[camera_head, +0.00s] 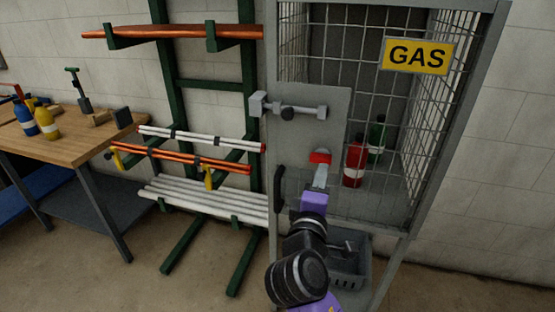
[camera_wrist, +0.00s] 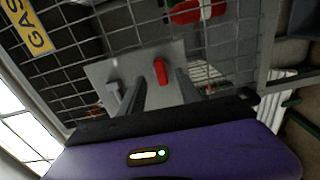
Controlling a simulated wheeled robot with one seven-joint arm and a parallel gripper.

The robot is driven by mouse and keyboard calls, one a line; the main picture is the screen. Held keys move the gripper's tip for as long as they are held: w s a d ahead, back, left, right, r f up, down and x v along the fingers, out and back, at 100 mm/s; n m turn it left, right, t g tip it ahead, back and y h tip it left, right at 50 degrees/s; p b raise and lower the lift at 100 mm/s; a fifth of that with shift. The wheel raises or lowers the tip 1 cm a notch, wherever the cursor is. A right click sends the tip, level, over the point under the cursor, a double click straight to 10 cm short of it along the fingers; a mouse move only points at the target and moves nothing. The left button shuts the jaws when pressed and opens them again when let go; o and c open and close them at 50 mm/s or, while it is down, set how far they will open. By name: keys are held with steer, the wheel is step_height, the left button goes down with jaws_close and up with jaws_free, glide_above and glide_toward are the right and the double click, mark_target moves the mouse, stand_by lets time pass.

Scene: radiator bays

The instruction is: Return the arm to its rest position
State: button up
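My gripper (camera_head: 320,178) is at the front of the gas cage door, with my arm reaching up to it from the bottom of the head view. In the wrist view its two fingers (camera_wrist: 162,92) stand apart, with nothing seen held between them. A red handle (camera_head: 320,156) on the grey door plate (camera_head: 335,110) is just beyond the fingertips. The red handle (camera_wrist: 160,71) also shows between the fingers in the wrist view; whether they touch it I cannot tell. A grey sliding bolt (camera_head: 290,110) is higher on the plate.
The mesh gas cage (camera_head: 395,185) holds a red bottle (camera_head: 354,165) and a green bottle (camera_head: 377,140). A grey crate (camera_head: 352,270) is low beside my arm. A green pipe rack (camera_head: 205,85) stands left, then a wooden workbench (camera_head: 75,148). Some floor is clear before the rack.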

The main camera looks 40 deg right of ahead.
steer(key=w+a+r+t+y, duration=0.1)
steer(key=w+a+t+y, duration=0.25)
steer(key=a+t, duration=0.2)
steer(key=s+a+f+m+t+y, duration=0.1)
steer(key=s+a+f+t+y, duration=0.1)
steer(key=s+a+f+y, duration=0.65)
steer(key=s+a+f+m+g+y, duration=0.1)
steer(key=s+a+f+m, duration=0.1)
steer(key=s, duration=1.2)
steer(key=s+a+f+m+g+y, duration=0.1)
steer(key=s+a+f+m+g, duration=0.1)
steer(key=s, duration=1.2)
steer(key=shift+s+a+f+m, duration=0.35)
steer(key=shift+a+m, duration=0.2)
steer(key=shift+m, duration=0.65)
steer(key=shift+g, duration=0.25)
